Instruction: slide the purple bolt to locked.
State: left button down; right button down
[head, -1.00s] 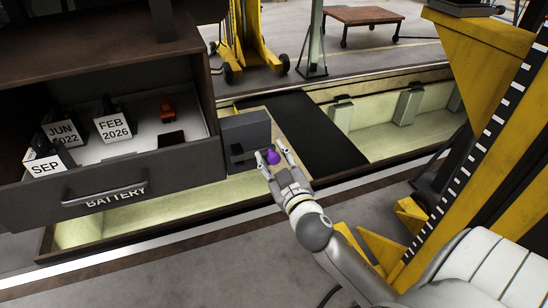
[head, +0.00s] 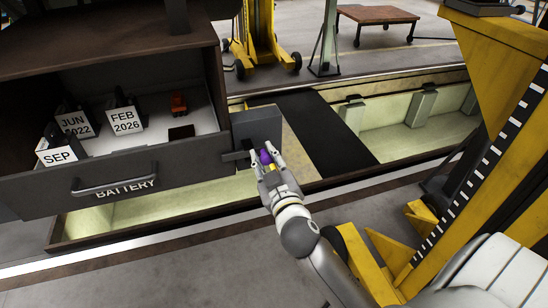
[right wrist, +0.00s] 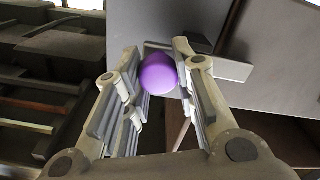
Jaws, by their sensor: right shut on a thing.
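The purple knob of the bolt (head: 266,156) sits between the fingers of my right gripper (head: 267,158), at the front of a grey box beside the drawer. My right gripper is shut on it. A dark bar (head: 236,156) runs left from the knob, and its end overlaps the right edge of the drawer front. In the right wrist view the purple knob (right wrist: 158,74) shows round between the two fingers, in front of a grey plate. Whether the bar sits in a catch cannot be told. My left gripper is not in view.
A yellow lifting column (head: 470,150) rises at the right. A wooden cart (head: 378,14) stands behind.

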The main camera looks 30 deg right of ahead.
jog(key=shift+a, duration=0.15)
jog(key=c, duration=1.4)
grip_release()
jog(key=shift+o, duration=1.2)
jog(key=shift+w+a, duration=0.1)
jog(key=shift+a, duration=0.1)
jog(key=shift+d, duration=0.1)
jog(key=shift+s+f, duration=0.1)
jog(key=shift+s, duration=0.25)
jog(key=v, duration=1.1)
jog(key=shift+s, duration=0.2)
